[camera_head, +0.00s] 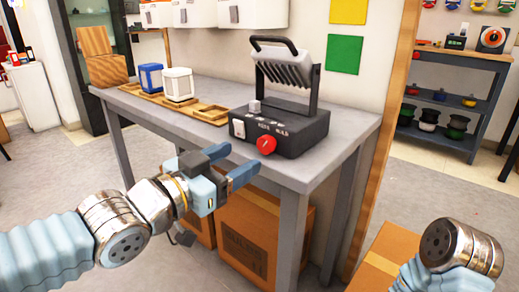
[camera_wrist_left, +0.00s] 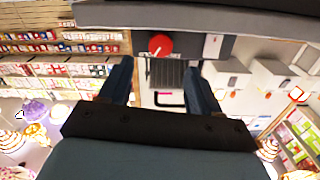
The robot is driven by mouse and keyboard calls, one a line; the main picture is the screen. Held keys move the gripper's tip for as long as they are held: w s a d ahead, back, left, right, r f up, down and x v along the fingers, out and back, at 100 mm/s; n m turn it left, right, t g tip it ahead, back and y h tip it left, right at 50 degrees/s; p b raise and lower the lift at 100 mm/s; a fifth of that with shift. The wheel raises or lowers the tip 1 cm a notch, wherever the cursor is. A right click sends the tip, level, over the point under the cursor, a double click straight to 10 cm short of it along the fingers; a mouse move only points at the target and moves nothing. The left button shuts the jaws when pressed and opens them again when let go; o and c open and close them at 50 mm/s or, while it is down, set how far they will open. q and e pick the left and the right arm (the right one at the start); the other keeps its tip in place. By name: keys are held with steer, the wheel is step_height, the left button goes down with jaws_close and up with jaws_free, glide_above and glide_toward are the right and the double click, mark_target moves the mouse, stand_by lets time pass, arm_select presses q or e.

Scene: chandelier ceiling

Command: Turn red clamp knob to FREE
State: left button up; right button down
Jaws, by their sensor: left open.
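The red clamp knob (camera_head: 266,144) is on the front of a black device (camera_head: 290,130) on the grey workbench. A light pointer mark shows on its face, but the setting is too small to read. White lettering, not clearly legible, is on the panel above it. My left gripper (camera_head: 232,164) is open and empty, in front of the bench edge and a little left of the knob, not touching it. In the left wrist view the knob (camera_wrist_left: 160,44) appears beyond and between the open fingers (camera_wrist_left: 158,72). My right gripper is out of view; only part of that arm shows.
The device has a raised ribbed panel with a black handle (camera_head: 272,42). A wooden tray (camera_head: 212,113) with blue (camera_head: 151,78) and white (camera_head: 178,84) blocks sits to its left. Cardboard boxes (camera_head: 247,235) stand under the bench (camera_head: 345,130). The space before the knob is clear.

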mark_target(262, 144)
arm_select(q)
steer(key=x, duration=0.7)
steer(key=shift+w, duration=0.1)
steer(key=shift+c, duration=0.3)
steer(key=c, duration=1)
steer(key=n, duration=0.5)
steer(key=shift+n, duration=0.3)
steer(key=o, duration=1.1)
steer(key=shift+c, duration=0.2)
